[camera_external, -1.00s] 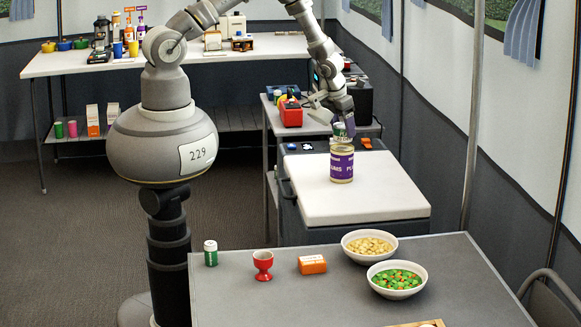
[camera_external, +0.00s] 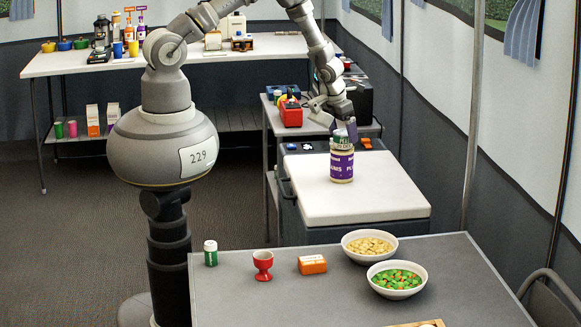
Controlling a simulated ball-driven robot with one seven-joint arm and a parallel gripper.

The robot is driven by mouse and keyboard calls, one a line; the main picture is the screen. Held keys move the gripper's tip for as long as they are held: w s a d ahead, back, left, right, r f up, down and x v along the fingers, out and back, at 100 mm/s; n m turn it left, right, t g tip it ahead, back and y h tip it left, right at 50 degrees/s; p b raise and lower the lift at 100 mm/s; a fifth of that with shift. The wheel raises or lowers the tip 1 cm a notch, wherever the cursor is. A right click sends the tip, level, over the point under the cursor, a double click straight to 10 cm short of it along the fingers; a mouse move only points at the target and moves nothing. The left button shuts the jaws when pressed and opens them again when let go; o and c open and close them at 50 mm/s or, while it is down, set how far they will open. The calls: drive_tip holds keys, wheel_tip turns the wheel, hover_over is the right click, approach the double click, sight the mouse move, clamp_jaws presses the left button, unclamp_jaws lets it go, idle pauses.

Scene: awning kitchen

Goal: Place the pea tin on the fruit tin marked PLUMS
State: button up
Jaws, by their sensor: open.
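The fruit tin (camera_external: 342,167) with a purple PLUMS label stands upright on the white-topped unit. The pea tin (camera_external: 342,143), small with a green and pale label, sits on top of the fruit tin. My gripper (camera_external: 343,128) is open and reaches down from above, right at the top of the pea tin. Its fingers partly cover the tin's upper part, and I cannot tell whether they touch it.
The white top (camera_external: 375,200) has free room around the fruit tin. A red toaster (camera_external: 291,115) stands on the side table behind. The front grey table holds a bowl of peas and carrots (camera_external: 397,279), a bowl of pale food (camera_external: 369,245), a red egg cup (camera_external: 263,264) and an orange box (camera_external: 312,264).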

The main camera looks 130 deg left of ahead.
drive_tip(key=w+p+v, duration=0.1)
drive_tip(key=p+v, duration=0.2)
drive_tip(key=v, duration=0.8)
drive_tip(key=shift+s+r, duration=0.2)
drive_tip(key=shift+s, duration=0.3)
drive_tip(key=shift+d, duration=0.1)
